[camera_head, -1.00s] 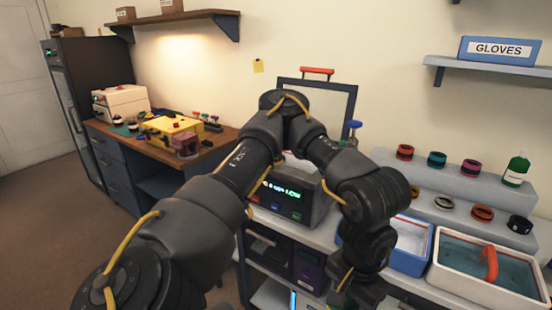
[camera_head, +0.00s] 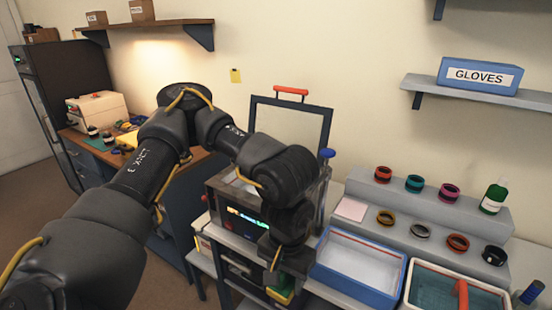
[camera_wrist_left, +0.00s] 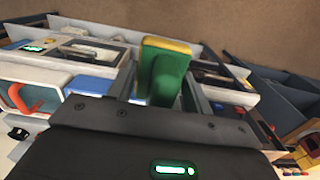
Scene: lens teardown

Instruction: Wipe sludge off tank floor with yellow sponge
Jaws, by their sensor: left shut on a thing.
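My left gripper (camera_head: 283,284) is shut on a yellow and green sponge (camera_wrist_left: 163,76), which stands between the fingers in the left wrist view. In the head view only a small part of the sponge (camera_head: 284,292) shows below the gripper. The gripper is in front of and low beside the right part of a grey tank unit (camera_head: 243,214) with a lit display. The unit's framed lid (camera_head: 290,122) with an orange handle stands raised. My arm covers much of the tank's opening. The tank floor and any sludge are hidden. My right gripper is not in view.
A blue tray (camera_head: 332,270) and a white-rimmed water basin (camera_head: 413,272) with an orange handle stand right of the unit. Several coloured rings and a green bottle (camera_head: 493,198) sit on a stepped rack (camera_head: 400,196) behind them. A wooden bench is at the left.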

